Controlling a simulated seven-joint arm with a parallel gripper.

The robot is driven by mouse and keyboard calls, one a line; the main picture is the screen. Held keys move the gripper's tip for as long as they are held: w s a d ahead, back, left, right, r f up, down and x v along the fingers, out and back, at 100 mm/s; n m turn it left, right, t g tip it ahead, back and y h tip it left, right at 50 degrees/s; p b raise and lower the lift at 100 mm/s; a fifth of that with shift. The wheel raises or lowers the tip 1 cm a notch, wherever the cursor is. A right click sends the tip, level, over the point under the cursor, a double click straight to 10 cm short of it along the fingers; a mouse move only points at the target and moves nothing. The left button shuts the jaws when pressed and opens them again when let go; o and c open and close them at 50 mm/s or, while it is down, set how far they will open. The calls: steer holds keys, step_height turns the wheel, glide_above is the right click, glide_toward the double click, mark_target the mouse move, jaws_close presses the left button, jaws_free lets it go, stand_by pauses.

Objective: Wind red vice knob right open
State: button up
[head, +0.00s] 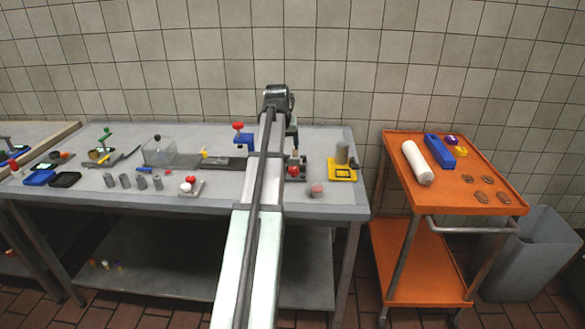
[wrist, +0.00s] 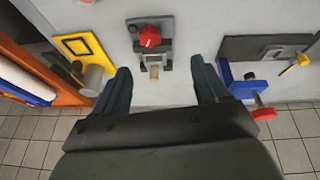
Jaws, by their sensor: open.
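A red knob (wrist: 149,36) with a pale mark sits on a small dark grey vice-like fixture (wrist: 153,60) at the top centre of the wrist view. A small tan piece shows at the fixture's near end. In the head view the red knob (head: 294,170) shows just right of my arm, which hides part of the fixture. My gripper (wrist: 161,74) is open and empty, its two dark fingers apart on either side of the fixture's near end. The knob lies beyond the fingertips in the wrist view, with no contact visible.
A blue fixture (wrist: 238,82) with a red handle stands close to the right finger in the wrist view. A yellow-framed fixture (wrist: 80,46) with a grey cylinder (wrist: 94,80) is near the left finger. A pink block (head: 317,191) lies at the bench's front. An orange cart (head: 450,203) stands right.

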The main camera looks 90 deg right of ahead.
mark_target(294, 170)
steer(key=d+f+m, duration=0.1)
steer(key=f, duration=0.3)
steer(key=s+d+f+m, duration=0.1)
steer(key=d+f, duration=0.1)
steer(key=f, duration=0.2)
steer(key=s+d+f+m, duration=0.1)
steer(key=d+f+m, duration=0.1)
steer(key=f, duration=0.2)
steer(key=shift+s+f+g, duration=0.25)
steer(key=shift+f+g, duration=0.05)
steer(key=shift+f, duration=0.05)
steer(key=shift+c, duration=0.2)
steer(key=c, duration=1)
steer(key=shift+s+d+n+t, duration=0.15)
steer(key=shift+n+t, duration=0.45)
steer(key=shift+n, duration=0.9)
steer(key=shift+s+a+n+t, duration=0.1)
steer(key=shift+s+n+t, duration=0.35)
steer(key=shift+n, duration=1.05)
steer(key=shift+w, duration=0.2)
